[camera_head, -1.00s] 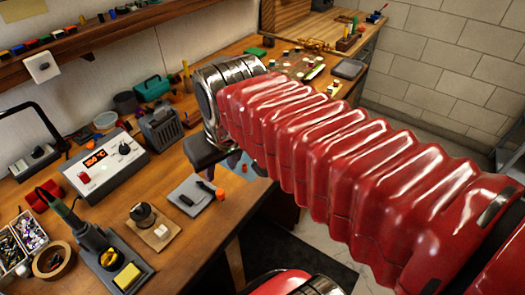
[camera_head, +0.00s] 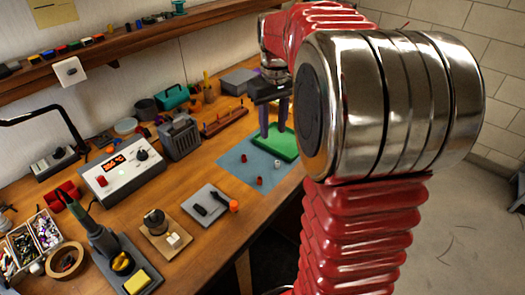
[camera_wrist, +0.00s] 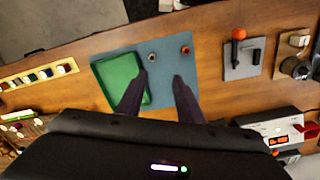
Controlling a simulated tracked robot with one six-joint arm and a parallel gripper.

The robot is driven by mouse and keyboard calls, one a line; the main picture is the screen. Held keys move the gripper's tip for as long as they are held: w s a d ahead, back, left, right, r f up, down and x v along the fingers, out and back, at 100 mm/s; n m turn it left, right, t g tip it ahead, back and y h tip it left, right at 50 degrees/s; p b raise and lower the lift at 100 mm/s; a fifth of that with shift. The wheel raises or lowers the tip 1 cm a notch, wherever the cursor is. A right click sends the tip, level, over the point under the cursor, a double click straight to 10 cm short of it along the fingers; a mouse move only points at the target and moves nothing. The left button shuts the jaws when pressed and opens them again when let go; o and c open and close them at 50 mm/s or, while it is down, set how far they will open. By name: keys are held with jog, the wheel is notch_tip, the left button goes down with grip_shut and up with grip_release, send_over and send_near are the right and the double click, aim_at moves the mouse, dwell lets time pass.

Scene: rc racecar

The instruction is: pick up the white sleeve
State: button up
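A small pale ring-like piece, which looks like the white sleeve (camera_wrist: 152,57), stands on the blue mat (camera_wrist: 170,65) beside the green tray in the wrist view. In the head view the pale piece (camera_head: 277,164) is small, near the tray's near corner. My gripper (camera_head: 273,133) is over the mat, fingers pointing down, apart and empty. In the wrist view the gripper (camera_wrist: 160,77) has the pale piece just beyond the fingertips, nearer the left finger. A red sleeve (camera_head: 258,181) and another red piece (camera_head: 243,158) stand on the mat to its left; only one red piece (camera_wrist: 185,49) shows clearly in the wrist view.
The green tray (camera_head: 284,148) lies on the mat's right side, close to the fingers. A grey pad with a black tool (camera_head: 206,205) and a soldering station (camera_head: 120,165) lie to the left. A wooden rack (camera_head: 224,121) stands behind the mat.

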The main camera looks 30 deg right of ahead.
jog(key=shift+w+d+f, duration=0.2)
jog(key=shift+d+f, duration=0.05)
jog(key=shift+d, duration=0.3)
jog(key=shift+w+d+f, duration=0.15)
jog(key=shift+d+f, duration=0.1)
jog(key=shift+d, duration=0.3)
send_over(277, 168)
jog(key=w, duration=0.1)
notch_tip(277, 168, down, 9)
jog(key=shift+d+r, duration=0.15)
jog(key=shift+r, duration=0.05)
jog(key=shift+f, duration=0.1)
jog(key=shift+s+d+f, duration=0.1)
jog(key=shift+s+f, duration=0.05)
jog(key=shift+f, duration=2.35)
jog(key=shift+c, duration=0.5)
grip_shut()
